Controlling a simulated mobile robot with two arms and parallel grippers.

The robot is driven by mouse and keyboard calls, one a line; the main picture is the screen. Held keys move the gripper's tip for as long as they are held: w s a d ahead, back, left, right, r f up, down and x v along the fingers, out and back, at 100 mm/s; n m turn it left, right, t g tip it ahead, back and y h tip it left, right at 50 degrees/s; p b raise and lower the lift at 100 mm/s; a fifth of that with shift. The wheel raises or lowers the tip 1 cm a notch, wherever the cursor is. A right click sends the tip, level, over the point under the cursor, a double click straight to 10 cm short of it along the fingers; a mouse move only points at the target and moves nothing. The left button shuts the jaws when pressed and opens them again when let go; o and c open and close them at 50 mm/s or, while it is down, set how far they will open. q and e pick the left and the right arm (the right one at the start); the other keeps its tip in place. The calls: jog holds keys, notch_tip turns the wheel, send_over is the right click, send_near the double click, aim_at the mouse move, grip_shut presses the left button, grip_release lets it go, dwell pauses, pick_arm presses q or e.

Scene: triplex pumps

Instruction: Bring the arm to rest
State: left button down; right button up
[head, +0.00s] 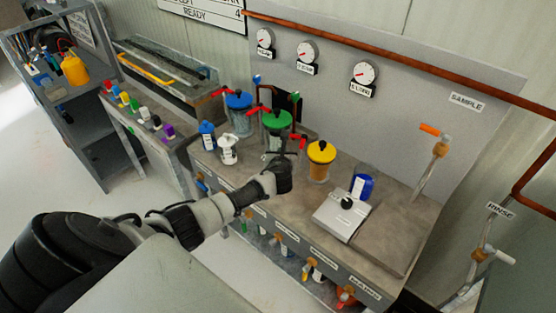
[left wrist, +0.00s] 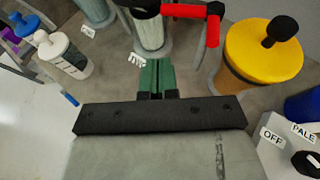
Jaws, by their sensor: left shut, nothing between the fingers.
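My left arm (head: 205,213) reaches in from the lower left over the front of the bench (head: 240,180) in the head view. My left gripper (head: 282,155) is in front of the green-lidded glass cylinder (head: 277,122). In the left wrist view its two green fingers (left wrist: 153,76) are together and empty, pointing towards the base of a glass cylinder (left wrist: 149,35). I cannot tell whether the fingers touch it. The yellow-lidded cylinder (head: 320,160) stands to the right of the gripper and also shows in the left wrist view (left wrist: 262,52). My right gripper is out of view.
A blue-lidded cylinder (head: 239,112), a blue bottle (head: 206,135) and a white bottle (head: 228,150) stand left of the gripper. A white box with a black knob (head: 343,213) and a dark blue jar (head: 362,187) are to the right. Open floor lies left.

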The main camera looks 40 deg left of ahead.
pick_arm(q)
jog(key=s+d+f+n+g+h, duration=0.1)
jog(key=s+d+n+g+h, duration=0.1)
jog(key=s+d+n, duration=0.65)
jog(key=s+d+f+n+g+h, duration=0.15)
jog(key=s+d+n, duration=0.3)
jog(key=s, duration=0.65)
jog(key=s+d+r+n+g+h, duration=0.2)
jog(key=s+d+r+n, duration=0.15)
jog(key=s+n, duration=0.5)
jog(key=s+d+r+n+g+h, duration=0.2)
jog(key=s+d+r+n+g, duration=0.3)
jog(key=s, duration=0.6)
notch_tip(320, 180, down, 32)
jog(key=a+f+t+b, duration=0.1)
jog(key=b, duration=0.3)
jog(key=s+a+f+g+b, duration=0.1)
jog(key=s+a+f+b, duration=0.1)
jog(key=s+f, duration=1.4)
jog(key=shift+s+a+f, duration=0.15)
jog(key=shift+a+f, duration=0.35)
jog(key=shift+f, duration=0.2)
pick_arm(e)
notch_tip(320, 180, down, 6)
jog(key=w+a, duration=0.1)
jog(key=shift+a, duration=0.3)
